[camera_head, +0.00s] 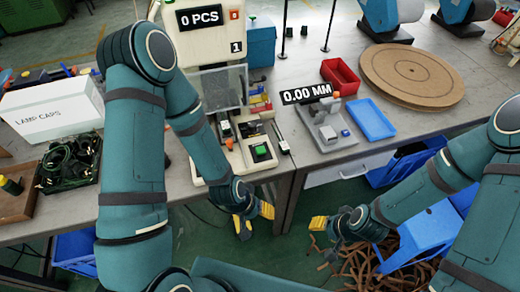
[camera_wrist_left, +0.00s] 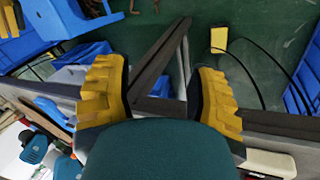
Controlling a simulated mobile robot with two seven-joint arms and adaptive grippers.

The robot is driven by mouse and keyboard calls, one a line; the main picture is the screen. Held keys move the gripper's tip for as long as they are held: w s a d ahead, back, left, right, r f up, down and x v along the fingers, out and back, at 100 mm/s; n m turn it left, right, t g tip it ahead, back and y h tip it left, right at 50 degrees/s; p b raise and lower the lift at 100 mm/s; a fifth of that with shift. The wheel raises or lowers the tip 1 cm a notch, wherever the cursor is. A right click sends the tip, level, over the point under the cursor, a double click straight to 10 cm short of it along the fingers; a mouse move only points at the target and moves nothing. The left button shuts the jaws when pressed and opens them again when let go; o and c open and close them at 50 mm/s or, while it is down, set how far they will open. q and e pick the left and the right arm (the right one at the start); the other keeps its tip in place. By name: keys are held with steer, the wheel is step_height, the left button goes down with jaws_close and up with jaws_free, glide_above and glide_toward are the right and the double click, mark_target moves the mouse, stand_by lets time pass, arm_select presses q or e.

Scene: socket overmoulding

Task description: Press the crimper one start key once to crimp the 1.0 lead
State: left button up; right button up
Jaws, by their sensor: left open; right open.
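Crimper one (camera_head: 215,60) stands on the table's left half in the head view, with a "0 PCS" display and a "1" label. A green key (camera_head: 262,152) in a black surround sits on its pale base at the front. My left gripper (camera_head: 254,220) is below and in front of the base, past the table's front edge, apart from the key. In the left wrist view its yellow fingers (camera_wrist_left: 160,90) are spread and empty. My right gripper (camera_head: 325,236) is open and empty to its right, over the floor side. I cannot make out the 1.0 lead.
A gauge (camera_head: 325,125) marked "0.00 MM" stands right of the crimper, near a red bin (camera_head: 340,76), a blue tray (camera_head: 371,120) and a round board (camera_head: 411,76). A lamp caps box (camera_head: 50,112) and a cable tray (camera_head: 70,163) are at left. A brown-filled bin lies below right.

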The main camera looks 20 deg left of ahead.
arm_select(q)
jaws_close()
stand_by(1.2)
